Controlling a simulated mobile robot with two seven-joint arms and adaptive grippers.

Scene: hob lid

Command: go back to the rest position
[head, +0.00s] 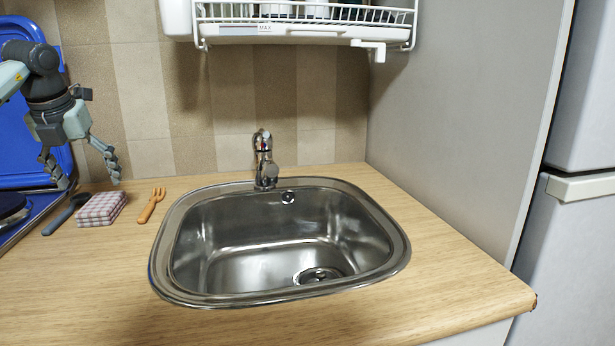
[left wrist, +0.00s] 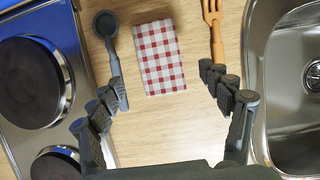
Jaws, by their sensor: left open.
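My left gripper (head: 86,170) hangs at the upper left of the head view, fingers pointing down, above the counter. It is open and empty, and its fingers also show in the left wrist view (left wrist: 173,92). The blue hob lid (head: 22,125) stands upright behind the hob, at the left edge of the head view, partly behind my left arm. The hob (left wrist: 35,85) shows at the left of the left wrist view, with dark round plates. My right gripper is in neither view.
A folded red-and-white checked cloth (head: 101,209) lies between a dark grey spoon (head: 62,217) and an orange-brown fork (head: 151,206). A steel sink (head: 180,290) with a tap (head: 265,165) is to their right. A white dish rack (head: 300,28) hangs above. The wooden counter (head: 90,290) is clear in front.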

